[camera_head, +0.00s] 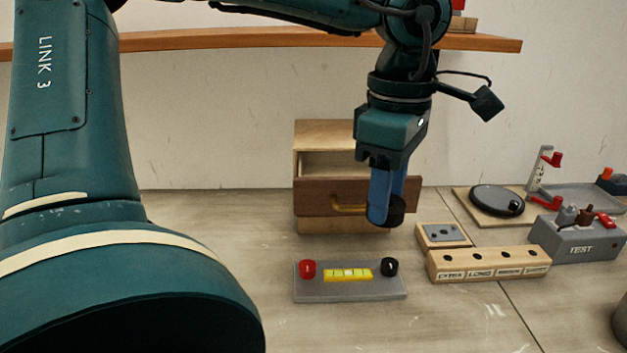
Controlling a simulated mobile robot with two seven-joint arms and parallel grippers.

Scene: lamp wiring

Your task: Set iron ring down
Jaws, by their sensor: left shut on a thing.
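My left gripper (388,208) hangs pointing down in front of the small wooden drawer unit. Its blue fingers are shut on a dark round piece, which looks like the iron ring (397,211). The fingers hide part of the ring. It appears held above the table, behind and above the black knob of the grey plate. My right gripper is not in view.
A grey plate (348,290) with a yellow level lies below the gripper. The drawer unit (313,135) stands behind, drawer partly open. A labelled wooden block (487,265), socket block (443,235), grey TEST box (575,240) and round black disc (496,200) stand right.

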